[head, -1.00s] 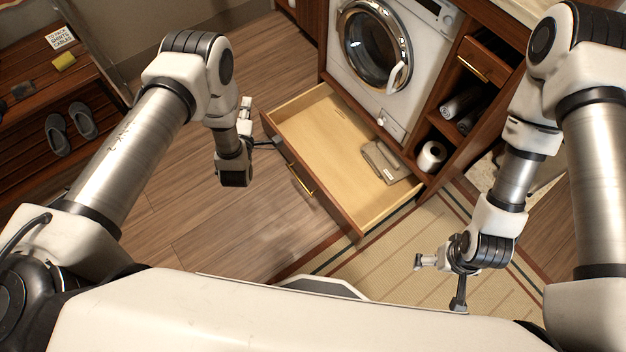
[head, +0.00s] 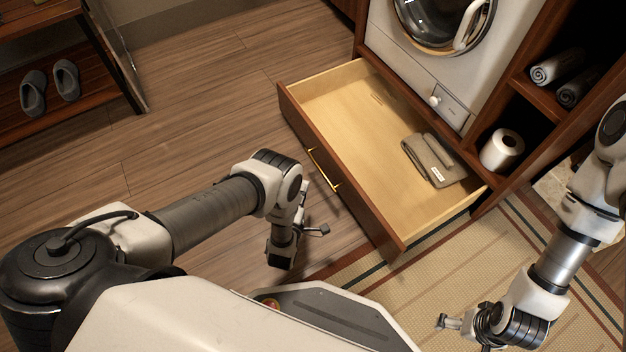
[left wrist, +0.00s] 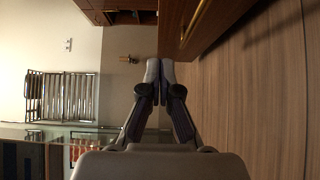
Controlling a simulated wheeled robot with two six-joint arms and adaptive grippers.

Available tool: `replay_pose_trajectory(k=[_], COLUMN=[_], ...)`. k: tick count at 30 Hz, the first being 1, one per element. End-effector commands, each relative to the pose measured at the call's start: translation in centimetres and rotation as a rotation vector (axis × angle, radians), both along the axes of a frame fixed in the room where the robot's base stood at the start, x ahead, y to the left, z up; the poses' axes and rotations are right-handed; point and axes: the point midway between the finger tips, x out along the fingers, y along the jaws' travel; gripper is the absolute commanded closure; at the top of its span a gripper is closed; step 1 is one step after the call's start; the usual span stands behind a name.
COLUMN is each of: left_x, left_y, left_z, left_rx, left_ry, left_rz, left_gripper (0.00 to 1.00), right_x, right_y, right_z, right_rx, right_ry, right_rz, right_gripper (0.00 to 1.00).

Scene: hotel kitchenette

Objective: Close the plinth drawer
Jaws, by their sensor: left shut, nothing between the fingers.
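The plinth drawer (head: 345,185) is pulled far out from under the washing machine in the head view. Its dark wood front carries a brass handle (head: 322,170), and its pale interior is bare but for a folded grey-brown cloth item (head: 432,160). My left gripper (head: 324,230) is shut and empty, low in front of the drawer front and apart from it. In the left wrist view, the shut fingertips (left wrist: 160,72) lie beside the drawer front (left wrist: 178,32), with its handle (left wrist: 196,18) at the top.
The washing machine (head: 425,55) stands above the drawer. Beside it, open shelves hold a paper roll (head: 502,150) and rolled dark items (head: 556,68). A striped mat (head: 450,275) lies at the right. A bench with slippers (head: 50,85) stands at the far left; wooden floor between is clear.

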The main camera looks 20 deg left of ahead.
Motion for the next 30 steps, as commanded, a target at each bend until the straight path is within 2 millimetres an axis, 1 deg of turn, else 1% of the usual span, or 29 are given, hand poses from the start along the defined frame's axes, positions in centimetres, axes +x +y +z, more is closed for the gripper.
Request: replay_pose_trajectory(k=[4,13,15,18,21,30], left_x=[2.7,9.3,10.2,11.3,11.8,12.0], left_y=[0.4,1.2,0.0,-0.8,-1.2,-1.4], left_z=[-0.3,-0.3,-0.4,-0.3,-0.1,0.1], left_rx=[0.000,0.000,-0.001,0.000,0.000,0.000], left_ry=[-0.003,-0.004,-0.002,-0.001,0.000,0.001], left_rz=[0.001,0.001,-0.002,-0.001,0.000,0.000], left_gripper=[1.00,1.00,1.00,1.00,1.00,1.00], right_x=[0.0,-0.1,-0.1,-0.1,-0.1,0.0], right_y=[0.0,0.0,0.0,0.0,0.0,0.0], right_z=[-1.5,-4.6,-5.3,-5.9,-6.1,-6.0], right_rx=[0.000,0.000,0.000,0.000,0.000,0.000], right_ry=[0.001,0.001,0.001,0.001,0.001,0.001], right_rz=[0.000,0.000,0.000,0.000,0.000,0.000], right_gripper=[0.00,0.00,0.00,0.00,0.00,0.00])
